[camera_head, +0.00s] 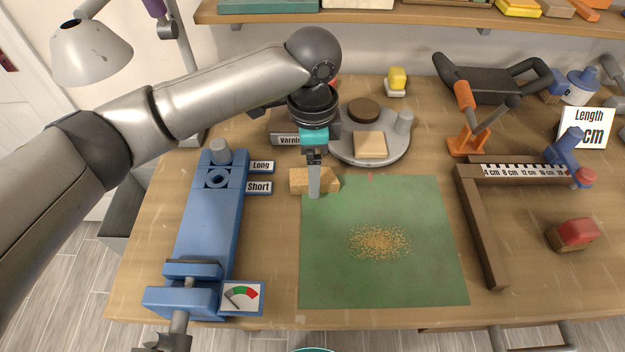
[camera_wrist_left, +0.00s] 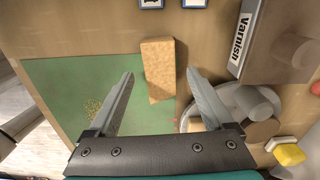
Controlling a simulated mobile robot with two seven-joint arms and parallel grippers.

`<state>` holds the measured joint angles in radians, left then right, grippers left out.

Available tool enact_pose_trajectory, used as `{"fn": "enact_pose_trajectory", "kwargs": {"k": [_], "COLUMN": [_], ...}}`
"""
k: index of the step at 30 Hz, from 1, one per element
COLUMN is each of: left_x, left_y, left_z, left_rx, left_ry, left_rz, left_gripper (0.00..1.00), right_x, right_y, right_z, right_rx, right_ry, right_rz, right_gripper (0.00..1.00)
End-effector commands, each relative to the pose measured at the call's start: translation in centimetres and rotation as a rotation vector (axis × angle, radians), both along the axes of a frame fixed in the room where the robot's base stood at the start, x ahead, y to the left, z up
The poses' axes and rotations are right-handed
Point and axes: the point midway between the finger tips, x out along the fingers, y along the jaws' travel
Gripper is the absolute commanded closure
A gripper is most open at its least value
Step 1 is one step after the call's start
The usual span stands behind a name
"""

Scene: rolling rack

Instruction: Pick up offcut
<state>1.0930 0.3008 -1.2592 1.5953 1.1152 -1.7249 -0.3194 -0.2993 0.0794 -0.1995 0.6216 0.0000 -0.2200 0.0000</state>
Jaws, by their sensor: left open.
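The offcut, a light-brown wooden block (camera_head: 300,180), lies at the upper left corner of the green mat (camera_head: 330,285), partly behind my gripper in the head view. In the left wrist view the offcut (camera_wrist_left: 158,68) lies between the two spread fingers, apart from both, with its lower end over the mat. My left gripper (camera_head: 314,194) points down over the offcut; its fingers (camera_wrist_left: 160,78) are open and empty. My right gripper is not in view.
A grey round tray (camera_head: 345,152) with a dark disc and a wooden square stands just behind, beside the Varnish box (camera_wrist_left: 275,45). A blue vise-like fixture (camera_head: 207,225) stands to the left. Sawdust (camera_head: 378,241) lies on the mat. A wooden measuring frame (camera_head: 480,225) is to the right.

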Motion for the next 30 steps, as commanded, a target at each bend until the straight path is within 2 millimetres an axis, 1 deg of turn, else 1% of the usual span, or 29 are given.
{"fn": "enact_pose_trajectory", "kwargs": {"k": [1, 3, 5, 11, 30], "left_x": [0.0, 0.0, 0.1, 0.1, 0.1], "left_y": [0.0, 0.1, 0.1, 0.1, 0.1], "left_z": [-1.1, -1.9, -2.1, -2.1, -2.0], "left_rx": [0.001, 0.002, 0.001, 0.0, 0.0], "left_ry": [0.001, -0.001, -0.002, -0.003, -0.003], "left_rz": [0.002, 0.002, 0.002, 0.002, 0.002], "left_gripper": [0.15, 0.15, 0.15, 0.16, 0.88], "right_x": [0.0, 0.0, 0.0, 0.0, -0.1], "right_y": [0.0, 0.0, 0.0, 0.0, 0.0], "right_z": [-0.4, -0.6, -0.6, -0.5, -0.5], "right_rx": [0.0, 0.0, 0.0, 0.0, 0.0], "right_ry": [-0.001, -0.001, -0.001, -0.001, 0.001], "right_rz": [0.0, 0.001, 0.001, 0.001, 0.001], "right_gripper": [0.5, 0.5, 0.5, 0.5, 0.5]}}
